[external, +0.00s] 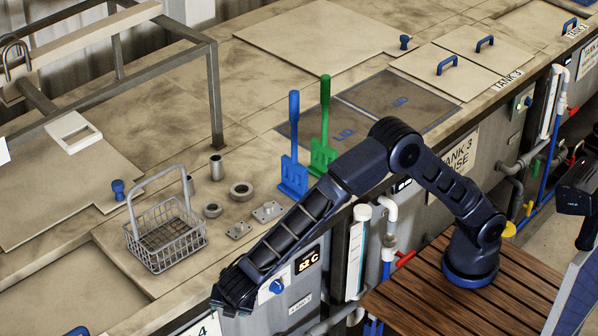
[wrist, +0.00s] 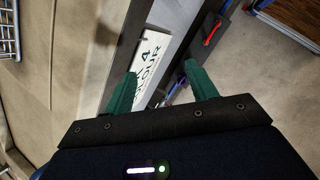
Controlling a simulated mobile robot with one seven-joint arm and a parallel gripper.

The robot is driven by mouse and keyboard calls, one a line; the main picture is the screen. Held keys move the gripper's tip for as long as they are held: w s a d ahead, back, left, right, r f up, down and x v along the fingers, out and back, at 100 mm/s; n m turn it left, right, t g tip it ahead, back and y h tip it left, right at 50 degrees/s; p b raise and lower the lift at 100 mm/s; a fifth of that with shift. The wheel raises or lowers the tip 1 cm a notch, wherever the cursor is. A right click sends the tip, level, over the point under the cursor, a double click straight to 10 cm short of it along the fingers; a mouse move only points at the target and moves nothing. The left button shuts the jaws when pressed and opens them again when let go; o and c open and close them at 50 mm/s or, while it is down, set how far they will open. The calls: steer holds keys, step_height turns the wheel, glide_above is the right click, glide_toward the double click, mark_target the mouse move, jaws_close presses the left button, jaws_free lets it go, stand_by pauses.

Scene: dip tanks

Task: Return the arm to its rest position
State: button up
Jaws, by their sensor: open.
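My arm reaches from its base on the slatted wooden platform (external: 415,291) out to the left along the front of the tank bench. My gripper (external: 232,300) hangs low near the bench's front edge, to the right of and below the wire basket (external: 165,238). In the wrist view my gripper (wrist: 160,88) shows two green fingers spread apart with nothing between them. Beyond the fingers are a white sign (wrist: 152,65) and the grey tank front. The fingertips are hard to make out in the external view.
Metal parts, including a ring (external: 241,190), lie on the bench beside the basket. A blue paddle (external: 294,150) and a green paddle (external: 323,130) stand upright behind my arm. White pipes (external: 389,225) and a red-handled valve (external: 403,260) run along the tank front below my arm.

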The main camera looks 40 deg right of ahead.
steer(key=w+d+r+m+g+y, duration=0.1)
steer(key=w+r+m+y, duration=0.1)
steer(key=w+r, duration=0.45)
steer(key=d+r, duration=0.2)
steer(key=d, duration=0.2)
steer(key=w+d+r+m, duration=0.1)
steer(key=d, duration=0.4)
steer(key=w+d+r+m, duration=0.1)
steer(key=d+r, duration=0.1)
steer(key=d, duration=0.2)
steer(key=shift+w+d+r, duration=0.2)
steer(key=shift+d+r, duration=0.1)
steer(key=shift+d, duration=0.05)
steer(key=s+d+r+m+h, duration=0.1)
steer(key=s+d+r+m, duration=0.35)
steer(key=d, duration=1.85)
steer(key=w+d+r+m+h, duration=0.15)
steer(key=d+m, duration=0.55)
steer(key=d, duration=1.6)
steer(key=s+d+m+y, duration=0.2)
steer(key=s+d+m, duration=0.8)
steer(key=d, duration=0.5)
steer(key=shift+s+r, duration=0.3)
steer(key=shift+r, duration=0.1)
